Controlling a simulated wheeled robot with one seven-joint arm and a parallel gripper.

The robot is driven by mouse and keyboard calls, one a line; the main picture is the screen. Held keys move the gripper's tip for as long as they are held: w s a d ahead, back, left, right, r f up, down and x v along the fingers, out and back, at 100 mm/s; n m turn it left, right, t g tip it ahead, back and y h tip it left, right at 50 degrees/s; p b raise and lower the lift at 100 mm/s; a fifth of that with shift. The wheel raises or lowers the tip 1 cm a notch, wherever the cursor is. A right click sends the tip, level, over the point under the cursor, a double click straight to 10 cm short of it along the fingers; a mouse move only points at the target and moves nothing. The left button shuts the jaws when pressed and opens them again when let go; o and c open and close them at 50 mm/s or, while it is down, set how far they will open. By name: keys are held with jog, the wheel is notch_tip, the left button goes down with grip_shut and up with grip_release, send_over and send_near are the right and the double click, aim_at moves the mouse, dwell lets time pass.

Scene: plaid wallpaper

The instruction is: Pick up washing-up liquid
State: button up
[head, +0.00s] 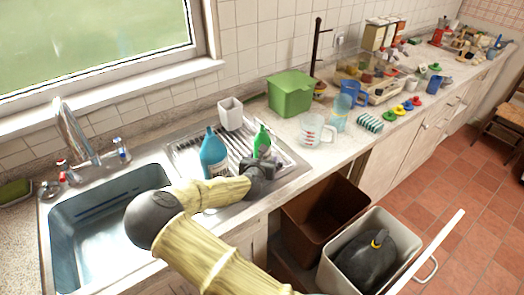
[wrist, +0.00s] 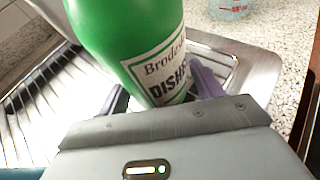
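The washing-up liquid is a green bottle (head: 262,137) with a white label, standing on the ribbed metal drainer (head: 183,150) right of the sink. In the wrist view the bottle (wrist: 125,35) fills the upper middle, with "DISH" partly readable on its label. My gripper (wrist: 160,95) has one dark finger on each side of the bottle's lower part. The fingers are spread, with a small gap showing at the left one. In the head view my gripper (head: 262,160) hides the bottle's lower part.
A blue bottle (head: 213,156) stands close left of my gripper. Open bins (head: 326,205) stand below the counter's front edge.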

aim_at(261, 138)
jog(key=c, duration=0.7)
notch_tip(261, 138, up, 10)
jog(key=shift+r+b, duration=0.1)
jog(key=shift+b, duration=0.3)
